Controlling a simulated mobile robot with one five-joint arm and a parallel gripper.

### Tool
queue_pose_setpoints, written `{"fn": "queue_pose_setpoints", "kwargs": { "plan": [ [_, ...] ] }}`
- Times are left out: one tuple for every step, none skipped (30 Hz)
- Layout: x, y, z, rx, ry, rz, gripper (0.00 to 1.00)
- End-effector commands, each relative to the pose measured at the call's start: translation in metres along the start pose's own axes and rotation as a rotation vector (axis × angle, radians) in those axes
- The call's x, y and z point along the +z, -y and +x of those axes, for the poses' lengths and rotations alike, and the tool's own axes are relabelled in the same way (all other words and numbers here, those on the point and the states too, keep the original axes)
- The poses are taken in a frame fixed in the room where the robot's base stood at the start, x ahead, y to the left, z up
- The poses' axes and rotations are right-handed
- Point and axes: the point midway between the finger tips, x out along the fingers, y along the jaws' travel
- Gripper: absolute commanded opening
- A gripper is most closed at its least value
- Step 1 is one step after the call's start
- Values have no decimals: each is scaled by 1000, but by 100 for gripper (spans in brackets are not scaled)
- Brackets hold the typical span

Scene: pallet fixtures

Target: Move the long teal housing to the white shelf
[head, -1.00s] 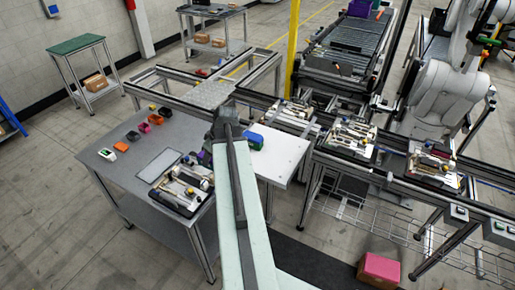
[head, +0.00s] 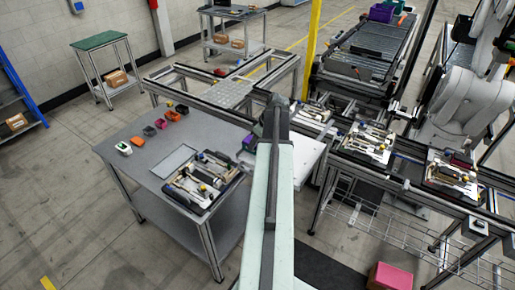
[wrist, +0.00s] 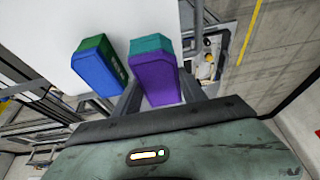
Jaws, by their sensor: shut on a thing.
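In the wrist view, my gripper (wrist: 160,82) is shut on a two-tone housing with a purple face and a teal end (wrist: 152,45). Its fingers show on both sides of it. The white shelf (wrist: 45,30) lies beyond and beneath it; I cannot tell whether the housing touches the shelf. A blue and green housing (wrist: 97,65) stands on the shelf just left of the held one, a small gap apart. In the head view, the white shelf (head: 308,158) is partly hidden by my arm, and a bit of purple (head: 248,141) shows beside my wrist.
The grey table (head: 150,165) left of the shelf bears several small coloured parts, a flat plate (head: 173,161) and a fixture pallet (head: 203,180). A conveyor with more pallets (head: 367,146) runs along the right. A yellow post (head: 310,50) stands behind.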

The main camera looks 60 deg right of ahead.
Motion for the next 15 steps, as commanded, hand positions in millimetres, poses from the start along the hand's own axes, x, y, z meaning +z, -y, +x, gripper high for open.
{"fn": "queue_pose_setpoints", "kwargs": {
  "plan": [
    [0, -1, 0, 0, 0, 0, 3],
    [1, -3, 0, 0, 0, 1, 3],
    [2, -6, 0, 0, 0, 1, 3],
    [3, -8, 0, 1, 0, 1, 3],
    [4, -11, 0, 1, 0, 1, 3],
    [6, -14, 2, 0, -1, 0, 3],
    [8, -12, 8, 0, 0, -1, 3],
    [9, -12, 12, 0, 0, -1, 3],
    [11, -11, 16, 0, 0, -1, 3],
    [13, -11, 20, 0, 0, -1, 3],
    [14, -11, 23, 0, 0, -1, 3],
    [16, -11, 29, 0, 0, -1, 3],
    [17, -11, 31, 0, 0, -1, 3],
    [18, -11, 34, 0, 0, -1, 3],
    [19, -11, 35, 0, 0, -1, 3]
  ]
}}
